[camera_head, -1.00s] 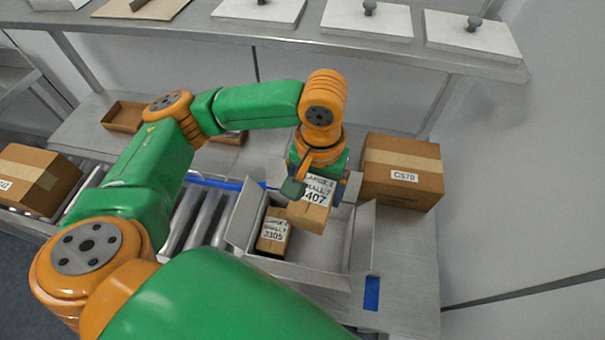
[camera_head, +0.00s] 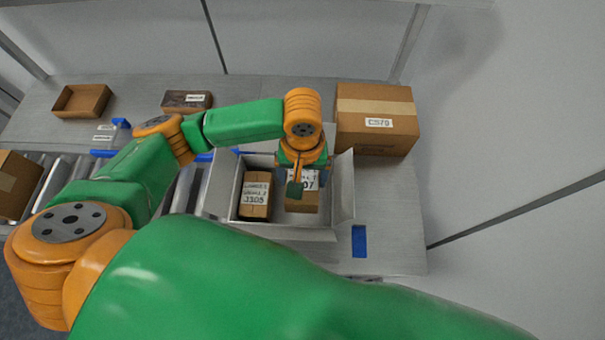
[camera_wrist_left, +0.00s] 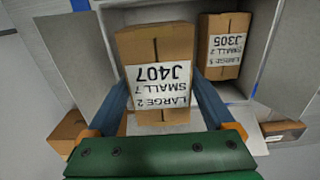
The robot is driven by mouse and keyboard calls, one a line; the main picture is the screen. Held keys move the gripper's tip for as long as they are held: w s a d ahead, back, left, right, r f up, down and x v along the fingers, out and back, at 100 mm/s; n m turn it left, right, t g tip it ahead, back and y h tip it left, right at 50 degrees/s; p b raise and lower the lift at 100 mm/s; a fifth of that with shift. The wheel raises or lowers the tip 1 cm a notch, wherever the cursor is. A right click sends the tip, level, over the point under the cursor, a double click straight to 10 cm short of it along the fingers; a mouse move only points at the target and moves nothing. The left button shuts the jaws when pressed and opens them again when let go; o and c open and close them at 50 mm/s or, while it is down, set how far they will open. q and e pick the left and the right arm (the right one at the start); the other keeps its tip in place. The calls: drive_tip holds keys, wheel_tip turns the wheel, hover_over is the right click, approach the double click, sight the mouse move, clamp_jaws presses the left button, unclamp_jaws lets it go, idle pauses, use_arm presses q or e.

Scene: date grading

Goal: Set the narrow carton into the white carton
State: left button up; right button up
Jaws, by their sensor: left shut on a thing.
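The narrow carton (camera_head: 302,201), brown with a label ending in 07, is in my left gripper (camera_head: 302,190) inside the open white carton (camera_head: 345,190). In the left wrist view the narrow carton (camera_wrist_left: 158,45) reads J407, and the two fingers of the left gripper (camera_wrist_left: 162,95) close on its sides. The white carton (camera_wrist_left: 70,50) has its flaps spread out. Another brown carton, labelled J305 (camera_head: 256,208), stands inside it at the left, with a gap between the two. Whether the held carton touches the floor is hidden. My right gripper is not in view.
A larger taped box labelled CS79 (camera_head: 375,110) stands behind the white carton at right. A roller conveyor (camera_head: 75,175) runs at left with a brown box (camera_head: 15,185) on it. Two shallow brown trays (camera_head: 82,101) lie at the back. A blue mark (camera_head: 359,241) is on the bench.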

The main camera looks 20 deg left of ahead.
use_arm(q)
wheel_tip(320, 180, down, 3)
drive_tip(key=b, duration=0.3)
drive_tip(key=shift+f, duration=0.2)
drive_tip(key=shift+f+b, duration=0.95)
drive_tip(key=shift+f, duration=1.55)
drive_tip(key=shift+r, duration=0.1)
drive_tip(key=shift+p, duration=0.5)
drive_tip(key=shift+f, duration=1)
drive_tip(key=o, duration=1.5)
